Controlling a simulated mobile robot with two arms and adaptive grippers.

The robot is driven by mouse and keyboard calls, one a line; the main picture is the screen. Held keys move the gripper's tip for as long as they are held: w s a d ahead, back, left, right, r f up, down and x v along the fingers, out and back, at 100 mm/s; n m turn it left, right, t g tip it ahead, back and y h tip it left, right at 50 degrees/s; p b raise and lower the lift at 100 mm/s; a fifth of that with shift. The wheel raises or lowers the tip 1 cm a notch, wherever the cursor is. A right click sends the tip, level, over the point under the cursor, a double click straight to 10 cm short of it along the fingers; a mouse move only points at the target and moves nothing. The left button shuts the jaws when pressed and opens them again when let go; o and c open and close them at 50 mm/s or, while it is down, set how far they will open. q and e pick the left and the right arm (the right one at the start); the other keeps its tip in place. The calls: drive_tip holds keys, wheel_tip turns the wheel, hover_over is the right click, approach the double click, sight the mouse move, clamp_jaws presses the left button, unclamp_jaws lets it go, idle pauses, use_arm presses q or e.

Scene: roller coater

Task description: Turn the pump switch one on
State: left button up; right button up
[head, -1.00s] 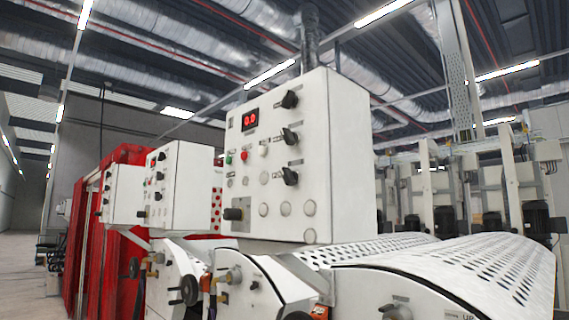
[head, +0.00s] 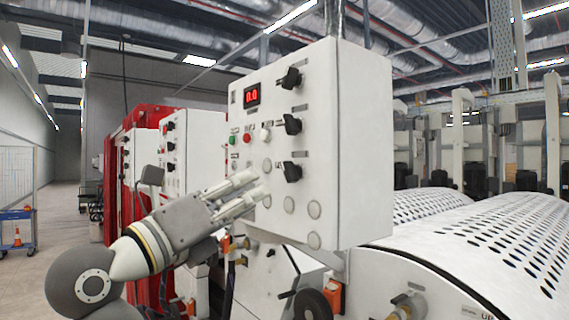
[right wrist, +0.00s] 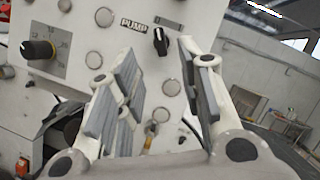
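The white control panel (head: 345,130) carries three black rotary knobs down its right side. In the right wrist view a black knob (right wrist: 160,41) sits beside a "PUMP" label (right wrist: 133,25); it appears to be the lowest knob (head: 291,172) in the head view. My right gripper (head: 260,190) is in front of the panel, left of and slightly below that knob. In the right wrist view its two fingers (right wrist: 160,68) are spread and empty, with the pump knob just beyond the gap between their tips. No contact is visible. My left gripper is not in view.
Round buttons (right wrist: 171,87) lie near the pump knob, and a larger black dial (right wrist: 40,50) is at the left. Perforated white roller covers (head: 480,250) stand right of the panel. Another control box (head: 190,150) stands behind, left. A blue cart (head: 17,232) is far left.

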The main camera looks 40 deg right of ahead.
sight(285, 171)
drive_tip(key=p+x, duration=0.4)
drive_tip(key=x, duration=0.5)
drive_tip(key=shift+s, duration=0.15)
drive_tip(key=shift+d+r+p, duration=0.15)
drive_tip(key=shift+d+p, duration=0.25)
clamp_jaws()
